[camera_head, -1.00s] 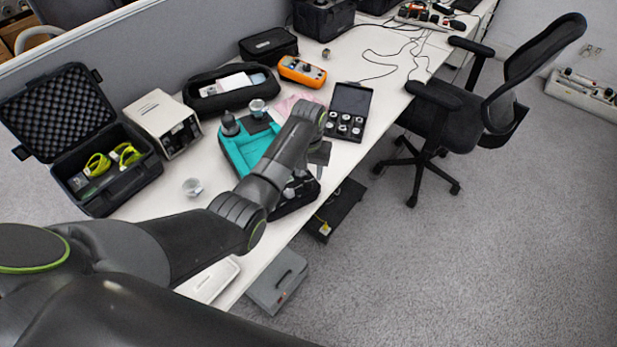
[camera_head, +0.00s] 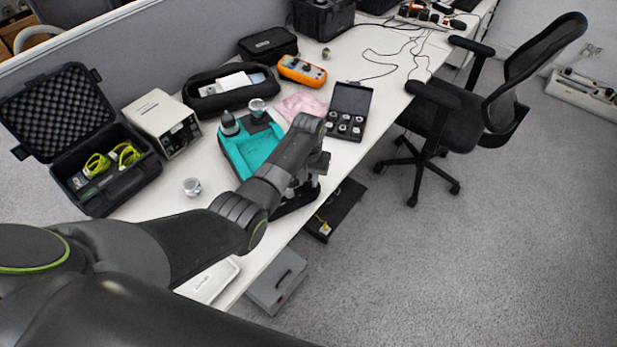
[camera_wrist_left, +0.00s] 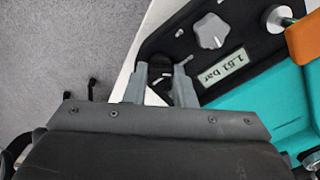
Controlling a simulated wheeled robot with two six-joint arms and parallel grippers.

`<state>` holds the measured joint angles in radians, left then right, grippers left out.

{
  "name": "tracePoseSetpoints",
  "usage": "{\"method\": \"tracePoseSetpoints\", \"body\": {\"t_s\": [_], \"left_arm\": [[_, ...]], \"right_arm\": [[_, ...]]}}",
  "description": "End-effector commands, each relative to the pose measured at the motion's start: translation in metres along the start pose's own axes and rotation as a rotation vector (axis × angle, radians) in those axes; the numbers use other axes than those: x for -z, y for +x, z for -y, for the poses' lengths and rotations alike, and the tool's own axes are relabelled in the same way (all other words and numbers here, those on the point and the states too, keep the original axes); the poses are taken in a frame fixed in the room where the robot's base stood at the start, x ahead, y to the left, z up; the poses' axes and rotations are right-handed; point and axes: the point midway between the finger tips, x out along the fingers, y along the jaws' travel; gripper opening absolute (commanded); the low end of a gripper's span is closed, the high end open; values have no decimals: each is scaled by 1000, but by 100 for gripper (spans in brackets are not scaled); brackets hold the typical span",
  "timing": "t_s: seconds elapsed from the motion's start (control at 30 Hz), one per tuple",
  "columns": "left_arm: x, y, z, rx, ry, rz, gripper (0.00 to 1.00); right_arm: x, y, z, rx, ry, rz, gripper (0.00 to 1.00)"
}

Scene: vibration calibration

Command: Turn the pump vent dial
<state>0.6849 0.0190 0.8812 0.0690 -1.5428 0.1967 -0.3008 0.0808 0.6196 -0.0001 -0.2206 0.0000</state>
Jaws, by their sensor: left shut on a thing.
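The pump (camera_head: 245,150) is a black and teal unit on the white bench, partly covered by my left arm in the head view. In the left wrist view its black panel (camera_wrist_left: 262,48) carries a silver lobed knob (camera_wrist_left: 211,31), a display reading 1.51 bar (camera_wrist_left: 222,66) and a metal fitting (camera_wrist_left: 279,18). My left gripper (camera_wrist_left: 161,82) is at the panel's corner, below and left of the silver knob. Its jaws are shut on a dark round dial (camera_wrist_left: 160,66), seen between the fingers and partly hidden. I cannot read any marking on that dial.
An open case of small metal pieces (camera_head: 349,112) stands right of the pump. An orange meter (camera_head: 302,71), a black pouch (camera_head: 231,86) and a pink cloth (camera_head: 300,104) lie behind. A small metal part (camera_head: 192,187) stands left. The bench edge is close to my gripper.

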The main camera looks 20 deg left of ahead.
Motion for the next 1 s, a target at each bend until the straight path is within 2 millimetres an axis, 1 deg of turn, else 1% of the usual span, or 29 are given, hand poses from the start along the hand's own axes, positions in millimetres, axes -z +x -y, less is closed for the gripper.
{"method": "tracePoseSetpoints", "body": {"t_s": [0.27,0.47,0.67,1.0], "left_arm": [[0,-1,0,0,24,0,1],[0,-3,-1,0,113,0,0],[0,-4,-1,0,270,0,0],[0,-3,-2,0,594,0,0]], "right_arm": [[1,-2,0,0,0,-1,36],[2,-10,-1,0,0,-2,36],[3,-21,-2,0,0,-2,36],[5,-36,-3,0,0,-3,36]]}}
